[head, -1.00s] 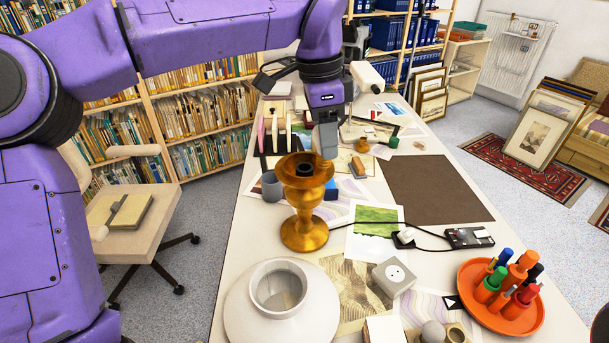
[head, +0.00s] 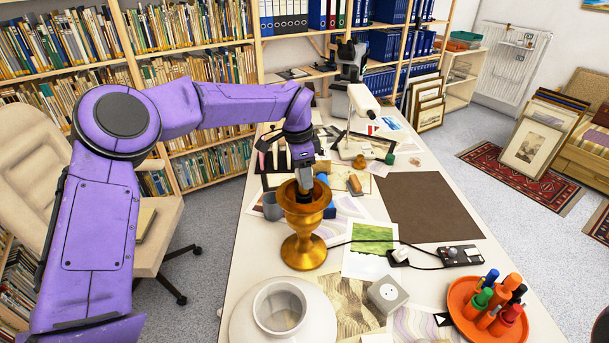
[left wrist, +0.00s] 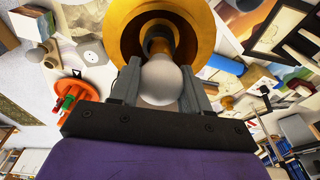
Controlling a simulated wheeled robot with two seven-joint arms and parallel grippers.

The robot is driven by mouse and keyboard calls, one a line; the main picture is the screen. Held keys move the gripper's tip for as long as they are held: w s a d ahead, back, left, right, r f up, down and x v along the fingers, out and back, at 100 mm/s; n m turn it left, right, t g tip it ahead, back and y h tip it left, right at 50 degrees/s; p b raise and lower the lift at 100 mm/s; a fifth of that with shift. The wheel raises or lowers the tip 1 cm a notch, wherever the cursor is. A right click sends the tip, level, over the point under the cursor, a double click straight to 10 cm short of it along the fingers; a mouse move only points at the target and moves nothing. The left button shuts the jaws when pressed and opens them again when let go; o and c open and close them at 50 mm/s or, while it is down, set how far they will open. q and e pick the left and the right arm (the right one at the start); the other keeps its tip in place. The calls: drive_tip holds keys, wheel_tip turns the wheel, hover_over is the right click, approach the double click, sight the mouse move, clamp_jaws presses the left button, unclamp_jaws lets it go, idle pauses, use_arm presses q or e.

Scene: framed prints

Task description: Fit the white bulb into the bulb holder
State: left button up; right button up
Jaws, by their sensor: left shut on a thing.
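The white bulb (left wrist: 161,82) is between the fingers of my left gripper (left wrist: 160,92), which is shut on it. In the left wrist view its far end points at the dark bulb holder (left wrist: 160,42) inside a gold, goblet-shaped lamp (left wrist: 122,28). I cannot tell whether bulb and holder touch. In the head view the gold lamp (head: 304,250) stands upright on the table, and my left gripper (head: 304,196) points down into its bowl. The bowl and fingers hide the bulb and holder there. My right gripper is not in view.
A white round vase (head: 280,308) stands in front of the lamp. A grey socket box (head: 387,294), a black cable and an orange tray (head: 462,292) of markers lie to the right. A grey cup (head: 271,206) stands close behind-left. The brown mat (head: 425,205) is clear.

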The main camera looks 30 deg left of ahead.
use_arm(q)
drive_tip(key=shift+s+d+f, duration=0.1)
drive_tip(key=shift+s+f, duration=0.1)
drive_tip(key=shift+f, duration=0.85)
drive_tip(key=shift+c, duration=1.1)
drive_tip(key=shift+w+f, duration=0.2)
drive_tip(key=o, duration=1.3)
drive_tip(key=shift+o, duration=0.2)
drive_tip(key=shift+s+r, duration=0.1)
drive_tip(key=shift+r, duration=0.25)
drive_tip(key=r, duration=0.3)
drive_tip(key=r+b, duration=0.1)
drive_tip(key=r, duration=0.3)
drive_tip(key=s+a+r+b, duration=0.1)
drive_tip(key=r, duration=0.3)
drive_tip(key=shift+r, duration=0.25)
